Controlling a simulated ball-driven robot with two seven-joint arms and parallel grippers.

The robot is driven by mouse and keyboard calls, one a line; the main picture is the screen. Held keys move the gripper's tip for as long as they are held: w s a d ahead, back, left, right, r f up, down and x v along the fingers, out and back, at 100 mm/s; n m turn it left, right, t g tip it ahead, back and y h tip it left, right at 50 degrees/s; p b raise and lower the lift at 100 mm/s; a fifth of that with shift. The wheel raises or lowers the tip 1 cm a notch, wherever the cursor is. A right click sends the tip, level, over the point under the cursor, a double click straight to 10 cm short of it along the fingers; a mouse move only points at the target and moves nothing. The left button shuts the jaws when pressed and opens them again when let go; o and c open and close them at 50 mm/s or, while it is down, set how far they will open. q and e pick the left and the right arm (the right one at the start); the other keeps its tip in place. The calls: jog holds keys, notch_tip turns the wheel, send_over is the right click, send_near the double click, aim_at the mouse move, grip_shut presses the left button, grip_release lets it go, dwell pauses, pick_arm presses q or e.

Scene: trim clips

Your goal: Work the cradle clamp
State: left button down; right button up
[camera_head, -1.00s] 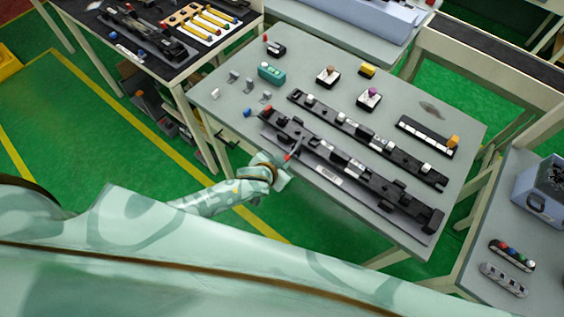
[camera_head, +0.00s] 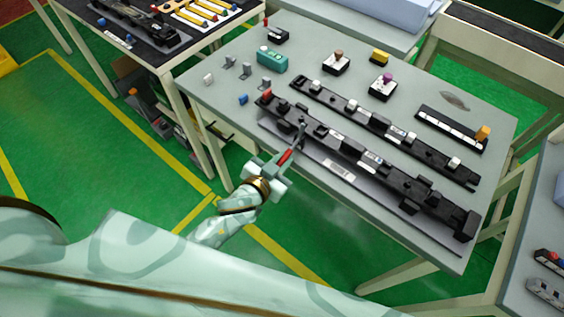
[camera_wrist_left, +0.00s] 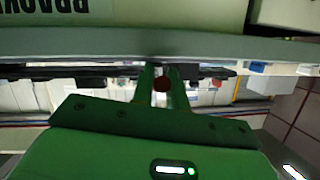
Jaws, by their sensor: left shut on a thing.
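The cradle clamp sits on the long black cradle (camera_head: 345,150) near the table's front edge. Its lever has a red handle (camera_head: 286,156) that sticks out from the cradle's near side, toward me. My left gripper (camera_head: 281,163) is shut on this red handle at the front edge of the table. In the left wrist view the round red end of the handle (camera_wrist_left: 161,84) shows between the two green fingers. The clamp's dark jaw end is too small to make out. My right gripper is not in view.
A second black rail (camera_head: 375,127) with white clips lies behind the cradle. The table's left front corner is mostly clear.

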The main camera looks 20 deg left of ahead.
pick_arm(q)
jog(key=c, duration=1.4)
grip_release()
jog(key=p+v, duration=0.1)
jog(key=v, duration=1.5)
jog(key=shift+s+p, duration=0.2)
jog(key=shift+p, duration=0.1)
